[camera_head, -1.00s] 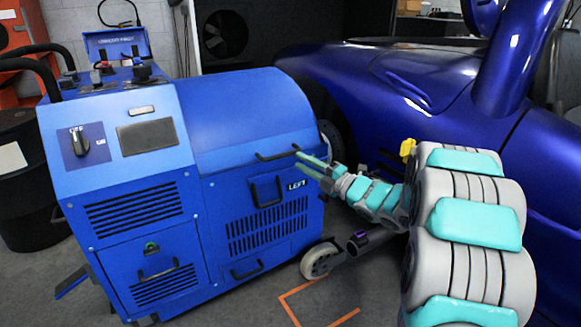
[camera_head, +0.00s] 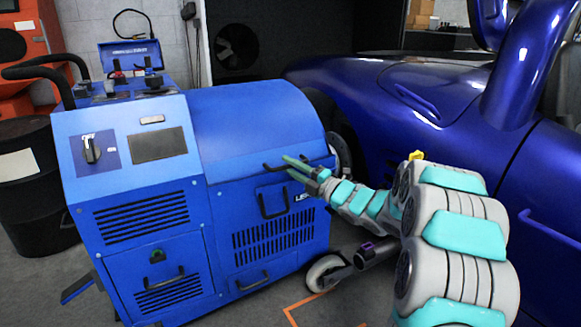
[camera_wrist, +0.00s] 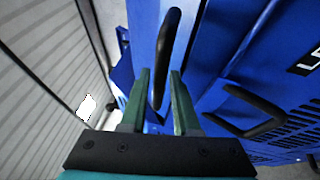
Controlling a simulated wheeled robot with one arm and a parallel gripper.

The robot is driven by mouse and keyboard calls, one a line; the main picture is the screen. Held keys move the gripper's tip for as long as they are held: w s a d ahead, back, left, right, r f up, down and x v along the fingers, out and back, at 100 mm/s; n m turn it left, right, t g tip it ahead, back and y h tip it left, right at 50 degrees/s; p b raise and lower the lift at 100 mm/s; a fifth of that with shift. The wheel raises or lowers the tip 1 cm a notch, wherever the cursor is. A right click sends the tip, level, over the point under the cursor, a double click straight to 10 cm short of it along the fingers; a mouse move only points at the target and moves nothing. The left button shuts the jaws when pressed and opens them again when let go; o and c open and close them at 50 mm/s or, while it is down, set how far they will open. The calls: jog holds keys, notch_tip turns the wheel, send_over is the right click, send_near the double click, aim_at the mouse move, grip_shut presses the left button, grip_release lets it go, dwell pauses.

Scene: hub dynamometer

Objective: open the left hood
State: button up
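The left hood (camera_head: 255,122) is the rounded blue cover on top of the blue dynamometer unit; it looks closed. Its black bar handle (camera_head: 275,168) sits at the hood's lower front edge. My gripper (camera_head: 288,164) is at the right end of this handle. In the wrist view the hood handle (camera_wrist: 166,60) runs between the two green fingers of my gripper (camera_wrist: 160,88). The fingers stand apart with gaps on both sides of the handle. The "LEFT" label (camera_head: 304,197) on the unit's front is partly hidden by my gripper.
A second black handle (camera_head: 273,203) is on the front panel just below, and it shows in the wrist view (camera_wrist: 250,112). A lower handle (camera_head: 252,283) is near the floor. A caster wheel (camera_head: 325,273) and the blue car (camera_head: 400,105) are close on the right.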

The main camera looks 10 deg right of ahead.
jog(key=shift+c, duration=0.2)
grip_shut()
dwell(1.3)
